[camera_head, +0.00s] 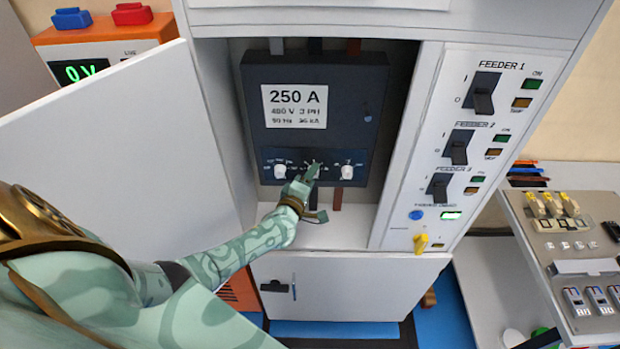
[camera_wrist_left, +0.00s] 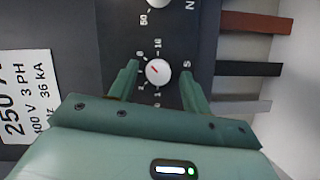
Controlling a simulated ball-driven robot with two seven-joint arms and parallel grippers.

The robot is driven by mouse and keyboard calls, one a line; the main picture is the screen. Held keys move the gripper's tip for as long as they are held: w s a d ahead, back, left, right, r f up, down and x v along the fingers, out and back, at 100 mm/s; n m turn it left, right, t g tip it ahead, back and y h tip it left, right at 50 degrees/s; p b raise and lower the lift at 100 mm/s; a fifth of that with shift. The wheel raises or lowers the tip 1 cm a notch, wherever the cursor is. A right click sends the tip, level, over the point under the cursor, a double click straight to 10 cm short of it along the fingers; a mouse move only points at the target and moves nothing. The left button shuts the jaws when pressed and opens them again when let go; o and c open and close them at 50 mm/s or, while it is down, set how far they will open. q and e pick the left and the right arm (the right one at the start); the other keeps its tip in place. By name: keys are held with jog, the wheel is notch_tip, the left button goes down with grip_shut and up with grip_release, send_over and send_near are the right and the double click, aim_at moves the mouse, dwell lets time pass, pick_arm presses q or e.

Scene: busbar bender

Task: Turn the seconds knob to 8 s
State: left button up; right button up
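The dark breaker unit (camera_head: 320,120) with the 250 A label carries a row of knobs. The middle white knob (camera_wrist_left: 158,73) has a small red mark, a ring of numbers that includes a 10, and an S beside it; the exact reading is too small to tell. My left gripper (camera_head: 311,172) is at the middle of this row and hides most of that knob in the head view. In the left wrist view, the fingers of the left gripper (camera_wrist_left: 160,78) stand on either side of the knob, with a gap to each. My right gripper is not in view.
A left white knob (camera_head: 280,171) and a right white knob (camera_head: 347,172) flank the middle one. The open cabinet door (camera_head: 120,140) stands at left. The feeder panel (camera_head: 478,130) with black switches and a yellow knob (camera_head: 421,243) is at right.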

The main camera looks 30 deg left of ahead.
pick_arm(q)
jog(key=shift+s, duration=0.1)
jog(key=s+d+r+p, duration=0.1)
jog(key=s+d, duration=0.1)
jog(key=s, duration=1.4)
jog(key=shift+d+r+p, duration=0.15)
jog(key=shift+d+p, duration=0.15)
jog(key=shift+w, duration=0.1)
